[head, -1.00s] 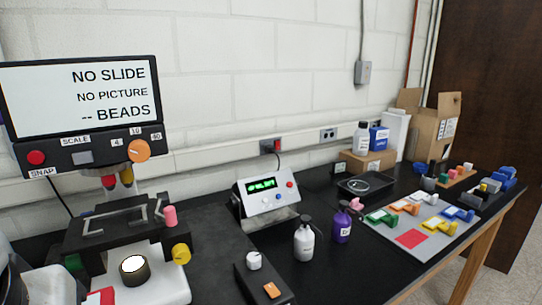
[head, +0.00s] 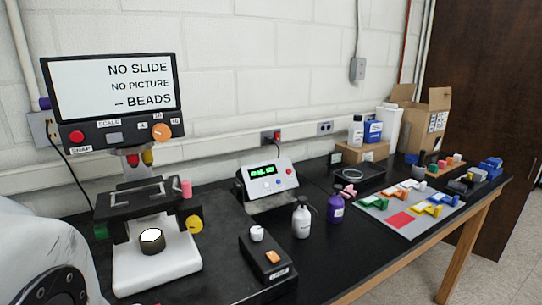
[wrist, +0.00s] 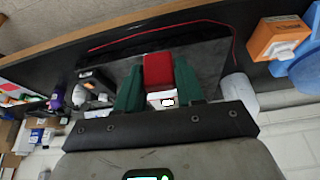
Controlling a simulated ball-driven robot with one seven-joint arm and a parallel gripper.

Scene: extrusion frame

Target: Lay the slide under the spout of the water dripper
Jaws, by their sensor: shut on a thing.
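In the wrist view my gripper (wrist: 159,82) has green fingers shut on a red block with a white part below it, which looks like the red slide (wrist: 158,69). My gripper and the slide do not show in the head view. Two spouted bottles stand on the black bench in the head view: a white bottle (head: 302,220) and a purple bottle (head: 335,208). Their labels are too small to read, so I cannot tell which is the water dripper. Nothing red shows under either spout.
A microscope (head: 160,262) with a lit round stage stands at left; its screen (head: 113,88) reads "NO SLIDE". A small control box (head: 268,258) and a display unit (head: 275,178) stand between it and the bottles. A grey mat (head: 372,203) holds coloured slides and a bare red square.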

